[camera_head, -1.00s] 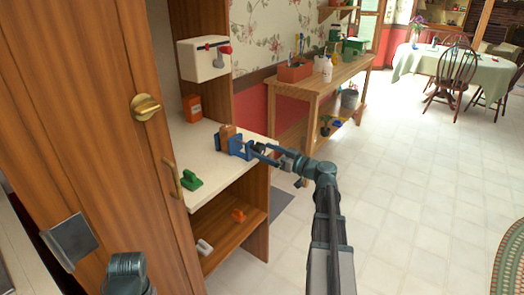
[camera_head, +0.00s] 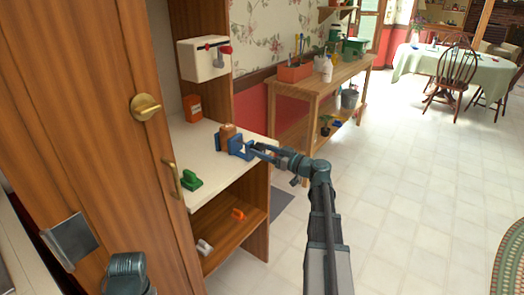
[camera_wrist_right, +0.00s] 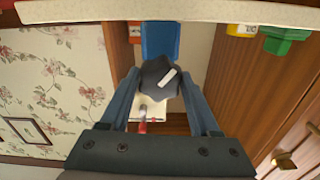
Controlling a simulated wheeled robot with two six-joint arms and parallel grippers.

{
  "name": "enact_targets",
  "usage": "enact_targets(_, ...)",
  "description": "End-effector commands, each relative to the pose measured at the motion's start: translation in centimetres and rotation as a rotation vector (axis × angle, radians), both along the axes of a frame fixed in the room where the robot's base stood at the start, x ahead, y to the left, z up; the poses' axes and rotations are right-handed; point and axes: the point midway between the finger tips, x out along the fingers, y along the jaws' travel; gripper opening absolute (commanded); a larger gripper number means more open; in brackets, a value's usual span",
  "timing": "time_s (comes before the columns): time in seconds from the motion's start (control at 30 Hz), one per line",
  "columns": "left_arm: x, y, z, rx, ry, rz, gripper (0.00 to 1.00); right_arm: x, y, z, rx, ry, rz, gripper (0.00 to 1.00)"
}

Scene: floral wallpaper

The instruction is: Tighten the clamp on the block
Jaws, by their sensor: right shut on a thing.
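The blue clamp (camera_head: 238,147) sits near the right end of the white counter, with the brown block (camera_head: 227,131) between its jaws. Whether the jaws press on the block cannot be told. My right gripper (camera_head: 258,148) reaches in from the right and is shut on the clamp's dark knob (camera_wrist_right: 160,79), which bears a white mark. In the right wrist view the fingers stand on either side of the knob, with the blue clamp body (camera_wrist_right: 160,40) behind it.
A green object (camera_head: 191,181) and an orange container (camera_head: 192,107) stand on the counter (camera_head: 212,165). A wooden cabinet door (camera_head: 85,130) fills the left. Small items lie on the shelf below. A wooden workbench (camera_head: 325,80) stands behind. Open floor lies right.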

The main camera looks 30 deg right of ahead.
Motion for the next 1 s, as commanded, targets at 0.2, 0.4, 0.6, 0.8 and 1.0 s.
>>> enact_targets(0.2, 0.0, 0.0, -0.01, 0.0, 0.0, 0.0, 0.5, 0.0, -0.02, -0.01, 0.072, 0.03, 0.0, 0.07)
enact_targets(0.4, 0.0, 0.0, -0.02, 0.0, 0.0, 0.0, 0.5, 0.02, -0.08, -0.03, 0.259, 0.107, 0.001, 0.07)
enact_targets(0.6, 0.0, 0.0, -0.03, 0.0, 0.0, 0.0, 0.5, 0.02, -0.1, -0.03, 0.357, 0.147, 0.001, 0.07)
enact_targets(0.8, 0.0, 0.0, -0.03, 0.0, 0.0, 0.0, 0.5, 0.02, -0.1, -0.03, 0.365, 0.151, 0.001, 0.07)
enact_targets(1.0, 0.0, 0.0, -0.03, 0.0, 0.0, 0.0, 0.5, 0.02, -0.1, -0.03, 0.363, 0.15, 0.0, 0.79)
